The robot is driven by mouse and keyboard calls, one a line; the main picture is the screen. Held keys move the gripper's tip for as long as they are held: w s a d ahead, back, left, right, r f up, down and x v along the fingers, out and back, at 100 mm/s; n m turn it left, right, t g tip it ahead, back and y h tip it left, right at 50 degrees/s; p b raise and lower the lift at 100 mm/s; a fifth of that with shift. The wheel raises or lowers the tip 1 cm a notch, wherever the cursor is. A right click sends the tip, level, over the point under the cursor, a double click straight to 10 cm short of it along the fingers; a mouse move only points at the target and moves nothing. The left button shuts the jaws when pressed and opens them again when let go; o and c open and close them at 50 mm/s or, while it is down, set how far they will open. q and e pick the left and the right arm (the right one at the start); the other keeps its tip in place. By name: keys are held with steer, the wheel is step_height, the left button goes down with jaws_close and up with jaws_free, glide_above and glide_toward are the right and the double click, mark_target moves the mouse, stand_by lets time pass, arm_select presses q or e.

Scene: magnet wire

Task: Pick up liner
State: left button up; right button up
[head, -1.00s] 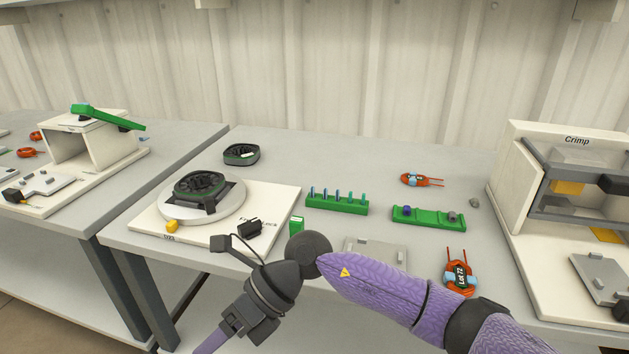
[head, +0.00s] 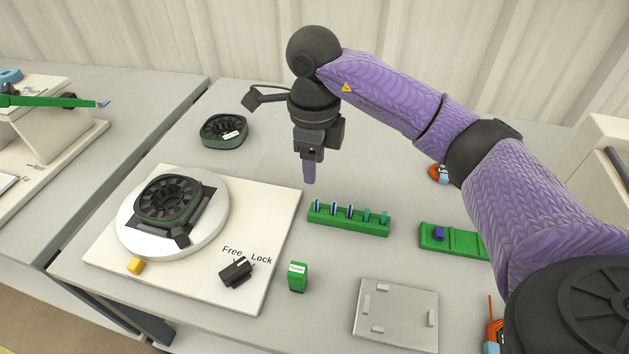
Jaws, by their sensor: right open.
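A green rack (head: 350,221) stands on the table and holds several small upright slips, dark blue ones toward the left and teal ones toward the right. These slips look like the liners, the leftmost (head: 318,206) nearest my gripper. My right gripper (head: 309,180) points down just above and behind the rack's left end. Its purple fingers appear edge-on, and no object shows in them; it is open. The fingers look apart from the slips. My left gripper is out of view.
A white base with a round turntable (head: 217,225) and a slotted black ring (head: 168,197) is at left. Another ring (head: 224,131) lies behind. A small green box (head: 298,277), a grey plate (head: 396,316) and a green tray (head: 465,243) surround the rack. My right arm covers the right side.

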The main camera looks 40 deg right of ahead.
mark_target(317, 200)
steer(key=f+b, duration=0.2)
steer(key=f, duration=0.3)
steer(key=f+b, duration=0.3)
steer(key=f, duration=0.2)
steer(key=shift+s+d, duration=0.15)
steer(key=shift+d, duration=0.05)
steer(key=shift+r, duration=0.25)
steer(key=shift+c, duration=0.6)
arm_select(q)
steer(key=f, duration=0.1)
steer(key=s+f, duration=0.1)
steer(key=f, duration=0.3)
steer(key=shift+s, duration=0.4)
arm_select(e)
jaws_close()
